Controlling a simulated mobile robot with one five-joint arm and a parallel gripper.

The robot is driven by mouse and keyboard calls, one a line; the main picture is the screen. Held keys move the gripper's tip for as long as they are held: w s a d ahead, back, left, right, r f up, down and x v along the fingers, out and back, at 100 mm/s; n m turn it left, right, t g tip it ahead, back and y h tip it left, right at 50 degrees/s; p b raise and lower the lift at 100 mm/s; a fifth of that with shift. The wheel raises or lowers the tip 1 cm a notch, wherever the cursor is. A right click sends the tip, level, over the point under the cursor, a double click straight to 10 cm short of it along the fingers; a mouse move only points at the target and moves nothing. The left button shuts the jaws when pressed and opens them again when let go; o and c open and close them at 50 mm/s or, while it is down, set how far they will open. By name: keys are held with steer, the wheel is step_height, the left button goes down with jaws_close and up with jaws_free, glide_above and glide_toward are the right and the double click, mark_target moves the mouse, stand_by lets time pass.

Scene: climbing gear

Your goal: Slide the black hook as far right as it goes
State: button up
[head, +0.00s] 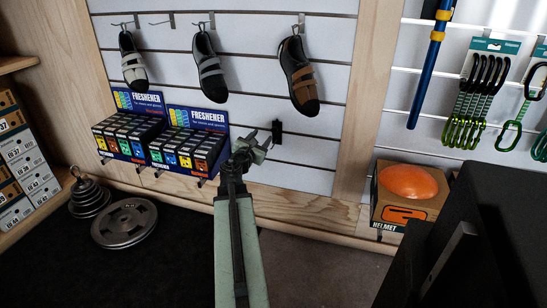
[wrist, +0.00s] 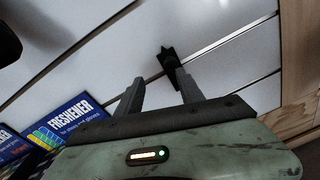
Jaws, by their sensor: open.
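The black hook (head: 277,132) is a small dark piece on the white slatted wall, in the lower slat area, right of the freshener boxes. In the wrist view the black hook (wrist: 168,58) shows just beyond the fingertips, close to the right finger. My gripper (head: 257,146) is open and empty in the head view, just left of the hook. Its two fingers (wrist: 158,88) point at the wall in the wrist view. I cannot tell whether the right finger touches the hook.
Freshener displays (head: 200,123) stand left of my gripper. Shoes (head: 298,76) hang above. The wooden upright (head: 367,90) bounds the panel on the right; the slat between hook and upright looks clear. A boxed orange helmet (head: 408,183) stands farther right. Weight plates (head: 124,223) lie on the floor.

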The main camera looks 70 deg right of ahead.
mark_target(274, 131)
steer(key=shift+n, duration=0.7)
steer(key=d, duration=0.3)
steer(key=s+d, duration=0.1)
steer(key=d, duration=0.2)
steer(key=s+d+f, duration=0.1)
steer(key=d, duration=0.2)
steer(key=shift+d, duration=0.1)
jaws_close()
steer(key=shift+a+f, duration=0.1)
steer(key=shift+a, duration=0.1)
stand_by(0.4)
